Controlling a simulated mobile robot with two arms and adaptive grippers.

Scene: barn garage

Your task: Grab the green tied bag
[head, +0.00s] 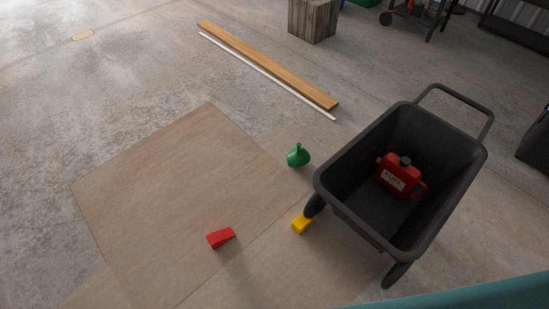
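The green tied bag (298,156) is small and dark green, with a narrow top. It sits on the floor at the right edge of the brown sheet, just left of the black wheelbarrow. Nothing covers it. Neither of my grippers shows in the head view.
The black wheelbarrow (331,203) holds a red fuel can (398,177). A yellow wedge (301,224) lies by its wheel, and a red wedge (221,238) lies on the brown sheet (180,190). A wooden plank (270,65) and white strip (262,73) lie behind.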

